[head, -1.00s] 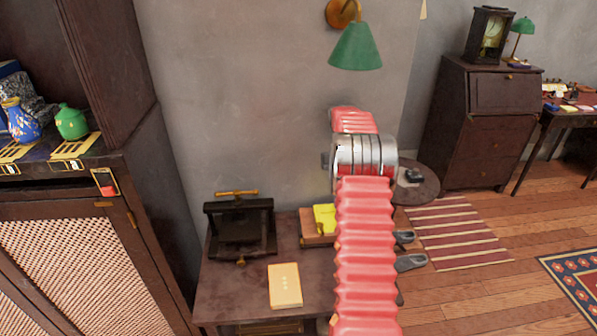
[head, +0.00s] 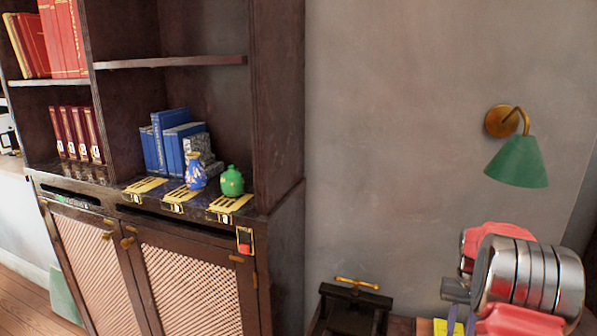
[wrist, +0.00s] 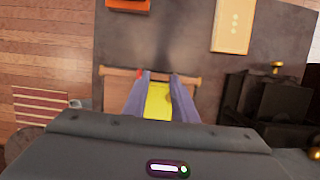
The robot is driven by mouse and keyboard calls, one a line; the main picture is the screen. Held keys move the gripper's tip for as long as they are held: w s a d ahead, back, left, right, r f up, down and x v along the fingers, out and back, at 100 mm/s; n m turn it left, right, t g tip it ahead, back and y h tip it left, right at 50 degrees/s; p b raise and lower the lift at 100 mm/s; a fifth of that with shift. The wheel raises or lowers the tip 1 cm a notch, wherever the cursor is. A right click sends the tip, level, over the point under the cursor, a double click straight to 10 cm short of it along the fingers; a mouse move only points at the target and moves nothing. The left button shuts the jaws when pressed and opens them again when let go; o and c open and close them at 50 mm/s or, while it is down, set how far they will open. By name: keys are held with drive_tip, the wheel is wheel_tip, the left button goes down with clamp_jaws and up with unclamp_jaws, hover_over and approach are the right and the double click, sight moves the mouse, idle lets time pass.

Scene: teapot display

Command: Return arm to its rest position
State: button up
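My gripper (wrist: 160,78) shows in the wrist view with its two purple fingers apart, pointing down over the small table (wrist: 178,35). A yellow object (wrist: 158,101) shows between the fingers, over a wooden tray or box (wrist: 118,88). I see no contact between the fingers and it. In the head view, my gripper (head: 461,318) shows only partly at the bottom, beside the yellow object (head: 439,328). My red and silver arm is at the lower right.
A blue patterned pot (head: 195,172) and a green pot (head: 231,181) stand on the cabinet ledge (head: 285,196). A dark press (head: 350,312) stands on the table near my arm. A green wall lamp (head: 517,162) hangs above it. A yellow booklet (wrist: 232,25) lies on the table.

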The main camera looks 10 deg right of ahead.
drive_tip(key=s+a+r+n+t, duration=0.2)
drive_tip(key=s+a+r, duration=0.4)
drive_tip(key=a, duration=0.5)
drive_tip(key=s+a+r+n+t+h, duration=0.1)
drive_tip(key=s+a+r, duration=0.5)
drive_tip(key=a, duration=0.6)
drive_tip(key=s+a+r+n+t, duration=0.3)
drive_tip(key=s+a+r+t, duration=0.2)
drive_tip(key=a, duration=0.7)
drive_tip(key=v, duration=0.3)
drive_tip(key=shift+s+a, duration=0.2)
drive_tip(key=shift+s, duration=0.05)
drive_tip(key=shift+f, duration=0.1)
